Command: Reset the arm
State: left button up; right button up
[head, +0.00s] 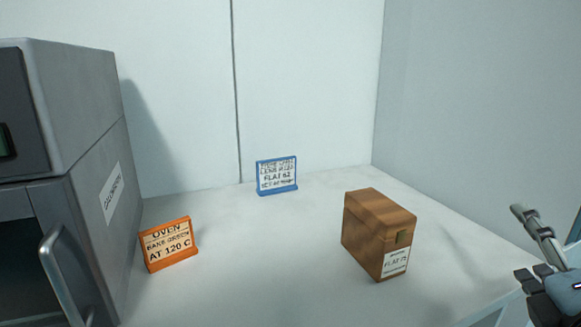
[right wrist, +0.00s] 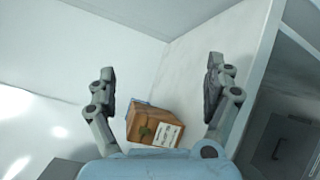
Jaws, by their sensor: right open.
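My right gripper (head: 533,245) shows in part at the right edge of the head view, beside the table's right side and apart from the wooden box (head: 374,238). In the right wrist view the right gripper (right wrist: 161,76) has its two fingers spread wide with nothing between the tips. The box also shows there (right wrist: 155,125), beyond and below the fingertips, not touched. My left gripper is not in view.
A grey oven (head: 85,150) with a handle stands at the left. An orange sign (head: 168,245) reads "OVEN, BAKE GREEN AT 120 C". A blue sign (head: 277,176) stands at the back. The white table (head: 250,270) is clear between the signs and the box. Walls close off the back and right.

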jog(key=s+d+f+m+g, duration=0.2)
jog(key=s+f+m+g, duration=0.6)
jog(key=m, duration=0.5)
jog(key=s+a+f+m+g+y, duration=0.5)
jog(key=s+a, duration=0.3)
jog(key=s, duration=0.4)
notch_tip(320, 180, down, 25)
jog(key=d+m+g+h, duration=0.1)
jog(key=d+m+g, duration=0.1)
jog(key=d, duration=0.1)
jog(key=s+d+f, duration=0.1)
jog(key=s+f, duration=0.9)
jog(key=f, duration=0.2)
jog(key=shift+f+g, duration=0.2)
jog(key=shift+g, duration=0.5)
jog(key=s+f, duration=0.1)
jog(key=s, duration=0.2)
jog(key=s+f, duration=0.2)
jog(key=s, duration=0.1)
jog(key=s+f, duration=0.2)
jog(key=s, duration=0.1)
jog(key=shift+s, duration=0.4)
jog(key=shift+c, duration=0.3)
